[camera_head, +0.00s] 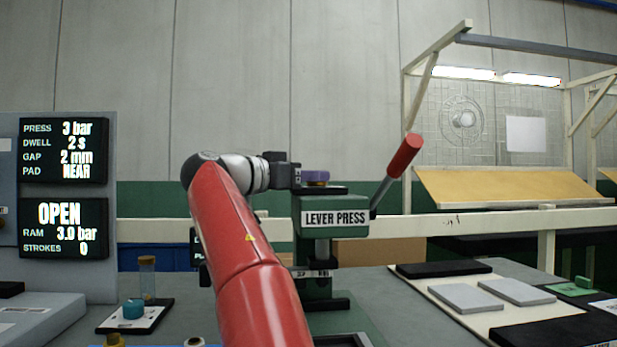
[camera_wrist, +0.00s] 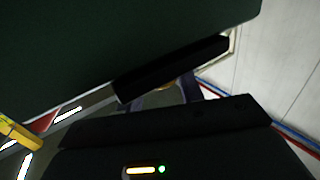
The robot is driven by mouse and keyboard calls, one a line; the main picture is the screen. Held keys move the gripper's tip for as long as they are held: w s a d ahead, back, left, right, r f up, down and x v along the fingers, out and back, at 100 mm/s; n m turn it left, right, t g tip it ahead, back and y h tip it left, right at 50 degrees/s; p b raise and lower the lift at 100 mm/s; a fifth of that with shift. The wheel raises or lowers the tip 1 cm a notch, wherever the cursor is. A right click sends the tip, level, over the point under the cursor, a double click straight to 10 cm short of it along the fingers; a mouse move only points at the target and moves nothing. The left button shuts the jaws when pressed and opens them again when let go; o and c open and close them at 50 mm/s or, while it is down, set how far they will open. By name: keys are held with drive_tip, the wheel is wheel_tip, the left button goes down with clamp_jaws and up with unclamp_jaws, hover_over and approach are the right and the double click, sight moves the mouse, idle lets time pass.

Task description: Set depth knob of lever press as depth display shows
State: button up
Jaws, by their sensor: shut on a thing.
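The green lever press (camera_head: 308,236), labelled "LEVER PRESS", stands at the middle of the bench with its red-handled lever (camera_head: 404,156) raised to the right. The upper display (camera_head: 63,150) reads PRESS 3 bar, DWELL 2 s, GAP 2 mm, PAD NEAR. No line reads "depth".
A lower display (camera_head: 63,228) reads OPEN, RAM 3.0 bar, STROKES 0. Grey pads (camera_head: 465,298) lie on a board at right. My arm hides part of the press.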

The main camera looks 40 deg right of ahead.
drive_tip(key=shift+s+f+n+t+b, duration=0.15)
drive_tip(key=shift+n+t+b, duration=0.15)
drive_tip(key=shift+t+b, duration=0.25)
drive_tip(key=shift+c, duration=0.2)
drive_tip(key=shift+t+b, duration=0.25)
drive_tip(key=shift+b, duration=0.05)
drive_tip(key=n+t+b, duration=0.2)
drive_tip(key=t, duration=0.1)
drive_tip(key=shift+s, duration=0.25)
drive_tip(key=shift+s+d+n+t+y+b, duration=0.15)
drive_tip(key=shift+n+t+y+b, duration=0.5)
drive_tip(key=shift+n+t, duration=0.6)
drive_tip(key=shift+s+n+t+y+b, duration=0.1)
drive_tip(key=shift+n+t+y+b, duration=0.65)
drive_tip(key=shift+t, duration=0.8)
drive_tip(key=shift+n+t, duration=0.3)
drive_tip(key=o, duration=1)
